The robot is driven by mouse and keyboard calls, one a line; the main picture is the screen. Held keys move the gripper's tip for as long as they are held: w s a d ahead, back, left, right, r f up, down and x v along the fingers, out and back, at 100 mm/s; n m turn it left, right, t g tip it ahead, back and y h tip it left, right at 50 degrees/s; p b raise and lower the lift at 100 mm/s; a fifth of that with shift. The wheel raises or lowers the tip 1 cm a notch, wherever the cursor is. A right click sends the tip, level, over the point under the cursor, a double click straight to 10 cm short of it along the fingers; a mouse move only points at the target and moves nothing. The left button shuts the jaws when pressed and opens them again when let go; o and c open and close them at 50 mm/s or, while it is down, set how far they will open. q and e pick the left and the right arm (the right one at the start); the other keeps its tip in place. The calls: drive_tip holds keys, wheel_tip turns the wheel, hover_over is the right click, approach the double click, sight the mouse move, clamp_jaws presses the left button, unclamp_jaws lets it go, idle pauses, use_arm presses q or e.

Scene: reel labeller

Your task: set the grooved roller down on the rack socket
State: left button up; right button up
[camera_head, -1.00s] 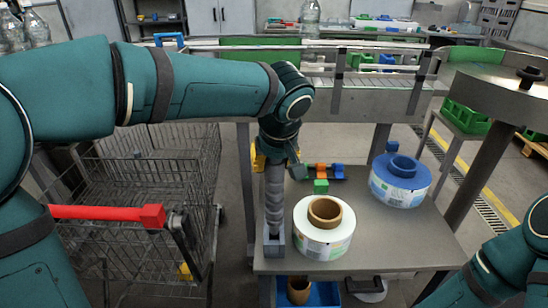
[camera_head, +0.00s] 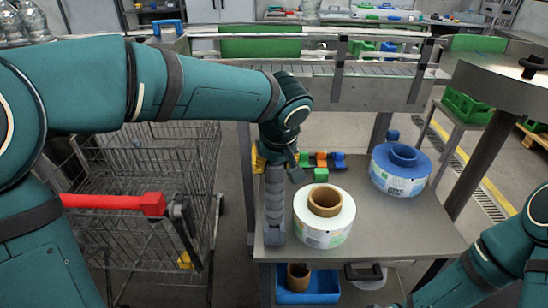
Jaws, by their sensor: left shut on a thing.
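The grooved roller (camera_head: 274,196) is a grey ribbed cylinder standing upright at the left front edge of the grey rack table. My left gripper (camera_head: 279,160) is shut on its upper end, with the fingers partly hidden by the wrist. The rack socket (camera_head: 273,236) is a small grey block at the table's left front corner. The roller's lower end is at the socket; I cannot tell how deep it sits or whether it touches. My right arm shows at the lower right, but its gripper is out of the picture.
A white label reel (camera_head: 324,219) stands close right of the roller. A blue reel (camera_head: 400,172) is farther right. Small coloured blocks (camera_head: 321,162) lie behind. A wire cart (camera_head: 140,190) stands left, and a blue tray (camera_head: 320,290) with a brown core is below.

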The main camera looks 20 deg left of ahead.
use_arm(q)
drive_tip(key=shift+f, duration=0.3)
drive_tip(key=o, duration=1.3)
drive_tip(key=v, duration=1.2)
drive_tip(key=shift+s, duration=0.1)
